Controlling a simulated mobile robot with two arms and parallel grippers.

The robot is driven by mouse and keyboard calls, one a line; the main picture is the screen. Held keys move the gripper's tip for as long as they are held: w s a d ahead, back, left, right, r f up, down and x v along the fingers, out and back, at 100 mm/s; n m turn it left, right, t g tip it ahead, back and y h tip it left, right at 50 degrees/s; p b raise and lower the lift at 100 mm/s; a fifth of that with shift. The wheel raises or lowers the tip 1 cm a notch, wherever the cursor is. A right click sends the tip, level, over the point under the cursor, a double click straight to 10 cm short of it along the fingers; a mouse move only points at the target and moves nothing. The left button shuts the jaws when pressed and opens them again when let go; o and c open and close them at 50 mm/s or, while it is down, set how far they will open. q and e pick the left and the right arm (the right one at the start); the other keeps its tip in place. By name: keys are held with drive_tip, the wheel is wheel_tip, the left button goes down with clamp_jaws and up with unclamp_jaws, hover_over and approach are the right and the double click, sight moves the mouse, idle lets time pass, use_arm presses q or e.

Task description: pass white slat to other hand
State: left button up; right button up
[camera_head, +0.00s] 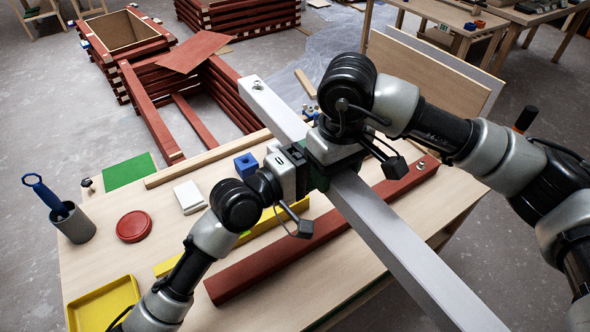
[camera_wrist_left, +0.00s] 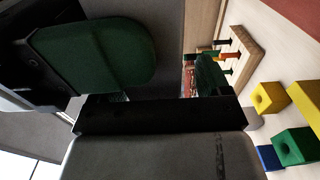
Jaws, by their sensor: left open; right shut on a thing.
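The white slat (camera_head: 410,252) is a long pale bar held above the table, running diagonally from the upper middle to the lower right of the head view. My right gripper (camera_head: 333,146) is shut on it, toward its upper half. My left gripper (camera_head: 312,168) is open, close beside the slat just below the right gripper. In the left wrist view its green-padded fingers (camera_wrist_left: 160,70) stand apart, with a dark grey surface between or behind them. Whether the slat lies between these fingers, or touches them, I cannot tell.
The table holds a red batten (camera_head: 262,268), a yellow batten (camera_head: 262,228), a blue block (camera_head: 246,165), a white block (camera_head: 189,197), a red disc (camera_head: 134,227), a yellow tray (camera_head: 104,306) and a grey cup (camera_head: 76,226). Red batten stacks (camera_head: 235,95) stand behind.

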use_arm(q)
drive_tip(key=shift+w+d, duration=0.4)
drive_tip(key=shift+d, duration=0.1)
drive_tip(key=c, duration=1.3)
use_arm(e)
drive_tip(key=shift+r, duration=0.15)
use_arm(q)
clamp_jaws()
use_arm(e)
drive_tip(key=o, duration=1)
use_arm(q)
drive_tip(key=shift+r, duration=0.15)
use_arm(e)
drive_tip(key=o, duration=0.5)
